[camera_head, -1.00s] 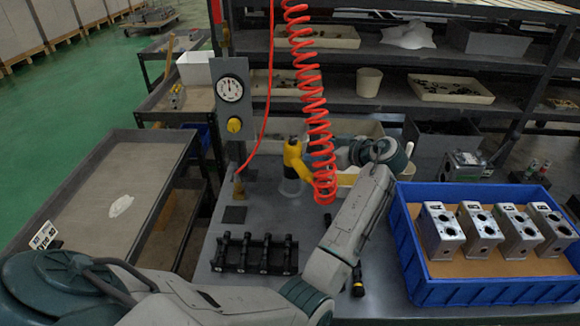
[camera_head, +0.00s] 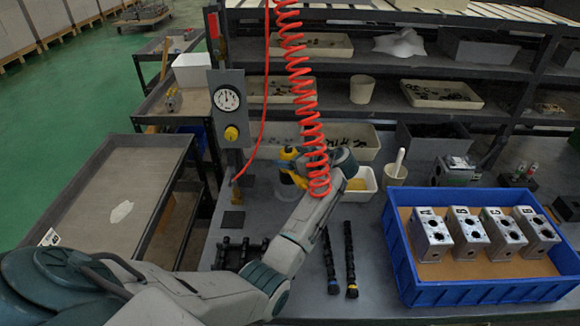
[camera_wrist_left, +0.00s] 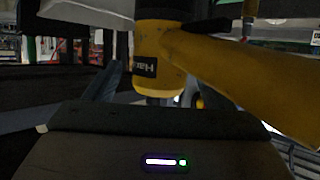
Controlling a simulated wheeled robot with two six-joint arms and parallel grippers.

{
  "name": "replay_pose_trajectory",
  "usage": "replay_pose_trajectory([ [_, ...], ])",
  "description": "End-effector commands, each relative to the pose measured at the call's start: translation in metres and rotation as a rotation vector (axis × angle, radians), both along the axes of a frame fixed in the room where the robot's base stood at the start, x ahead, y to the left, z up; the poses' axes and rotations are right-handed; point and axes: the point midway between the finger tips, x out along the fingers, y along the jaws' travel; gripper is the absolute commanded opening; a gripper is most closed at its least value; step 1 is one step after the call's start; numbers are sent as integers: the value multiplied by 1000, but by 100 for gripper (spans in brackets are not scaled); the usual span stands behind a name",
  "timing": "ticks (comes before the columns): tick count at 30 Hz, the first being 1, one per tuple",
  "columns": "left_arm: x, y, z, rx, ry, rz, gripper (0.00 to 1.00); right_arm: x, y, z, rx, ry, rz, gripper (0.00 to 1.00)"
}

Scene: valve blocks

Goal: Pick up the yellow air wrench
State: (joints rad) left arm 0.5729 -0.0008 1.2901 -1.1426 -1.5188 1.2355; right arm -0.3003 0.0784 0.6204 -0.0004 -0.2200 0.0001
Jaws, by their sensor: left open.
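The yellow air wrench (camera_head: 289,154) stands upright at the back of the grey workbench, under the red coiled hose. In the head view, my left wrist and the hose partly cover it. In the left wrist view, the wrench's yellow body (camera_wrist_left: 160,55) is close ahead, and its yellow handle reaches to the right edge. My left gripper (camera_wrist_left: 150,92) is open, its dark fingers on either side of the wrench's lower body. I cannot tell whether they touch it. My right gripper is not in view.
A blue crate (camera_head: 480,291) with several metal valve blocks stands at the right. Two black rod-like tools (camera_head: 340,262) lie beside my left arm. A black rack (camera_head: 238,252) is partly hidden by that arm. A pressure gauge panel (camera_head: 228,105) stands left of the wrench.

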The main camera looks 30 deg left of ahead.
Motion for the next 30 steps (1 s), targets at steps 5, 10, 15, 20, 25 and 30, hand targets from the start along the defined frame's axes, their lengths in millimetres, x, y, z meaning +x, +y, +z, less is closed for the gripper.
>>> replay_pose_trajectory([
  [5,0,-1,-1,0,0,0,69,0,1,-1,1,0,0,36],
  [10,0,-1,0,0,1,0,35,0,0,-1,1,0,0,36],
  [15,1,0,3,3,-5,0,14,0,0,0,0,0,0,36],
  [20,1,0,3,3,-5,0,14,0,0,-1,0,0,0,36],
  [25,1,0,15,4,-8,1,14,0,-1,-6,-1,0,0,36],
  [30,1,0,43,3,-10,1,14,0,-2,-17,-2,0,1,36],
])
